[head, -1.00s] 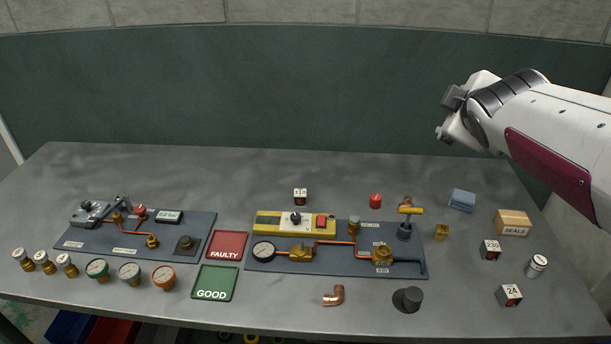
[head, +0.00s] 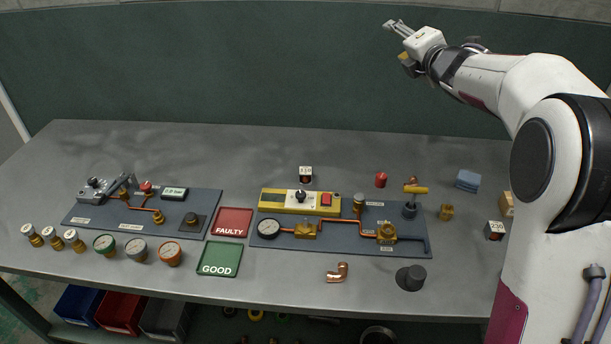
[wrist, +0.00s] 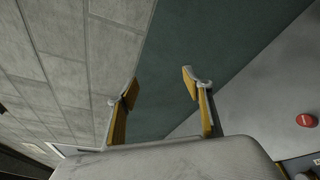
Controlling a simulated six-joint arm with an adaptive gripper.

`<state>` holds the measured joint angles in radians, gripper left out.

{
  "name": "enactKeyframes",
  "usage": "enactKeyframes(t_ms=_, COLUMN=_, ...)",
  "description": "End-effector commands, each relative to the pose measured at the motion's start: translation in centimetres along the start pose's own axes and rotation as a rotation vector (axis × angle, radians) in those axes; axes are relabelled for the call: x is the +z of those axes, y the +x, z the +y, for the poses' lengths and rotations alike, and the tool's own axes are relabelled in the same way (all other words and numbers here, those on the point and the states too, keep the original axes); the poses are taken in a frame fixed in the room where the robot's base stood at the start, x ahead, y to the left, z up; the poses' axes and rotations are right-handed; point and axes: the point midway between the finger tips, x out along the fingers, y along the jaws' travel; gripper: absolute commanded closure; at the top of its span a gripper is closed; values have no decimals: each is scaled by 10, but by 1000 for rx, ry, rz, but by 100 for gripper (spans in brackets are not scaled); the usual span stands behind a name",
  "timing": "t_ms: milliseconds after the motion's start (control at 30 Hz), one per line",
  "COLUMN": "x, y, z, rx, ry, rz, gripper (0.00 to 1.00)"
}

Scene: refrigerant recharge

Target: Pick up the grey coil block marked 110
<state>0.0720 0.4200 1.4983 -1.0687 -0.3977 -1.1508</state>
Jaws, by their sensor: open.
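The coil block marked 110 (head: 306,174) stands on the bench behind the yellow unit of the right-hand panel. It is small and dark, with a white label on its upper part. My gripper (head: 391,25) is raised above the back of the bench, well up and to the right of the block, in front of the green wall. In the wrist view my gripper (wrist: 160,88) shows two separated fingers with nothing between them. The block is not visible in the wrist view.
A block marked 230 (head: 494,230) stands at the right, beside my arm. A red cap (head: 381,179), a blue pad (head: 467,180) and a pipe panel (head: 340,243) are nearby. The FAULTY tray (head: 232,222) and GOOD tray (head: 219,258) lie left of the panel. The back of the bench is clear.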

Motion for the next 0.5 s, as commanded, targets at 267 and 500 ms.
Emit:
enactKeyframes(t_ms=267, x=-38, y=47, z=-18, rx=115, ry=-263, rz=128, gripper=49)
enactKeyframes(t_ms=500, x=-80, y=75, z=-41, rx=231, ry=-480, rz=241, gripper=49)
